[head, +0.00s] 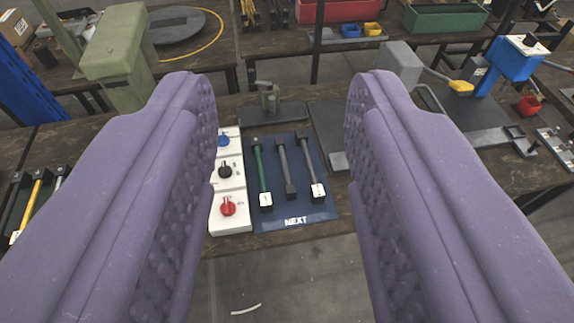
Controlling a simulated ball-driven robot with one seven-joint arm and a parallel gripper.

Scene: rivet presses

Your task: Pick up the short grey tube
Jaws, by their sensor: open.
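My gripper (275,105) fills both sides of the head view, its two purple padded fingers wide apart with nothing between them but the view of the bench. A blue mat marked NEXT (295,221) lies on the bench below and beyond the fingers. Three slim rods with end blocks lie side by side on it: a green one (260,170) at left, a grey one (285,167) in the middle with dark ends, and another grey one (310,165) at right with a white near block. The middle grey one looks slightly shorter; I cannot tell surely which is the short tube.
A white panel (231,218) with blue, black and red knobs borders the mat's left side. A left rack holds a yellow rod (33,203). A blue press (514,58) stands at right. Floor shows in front.

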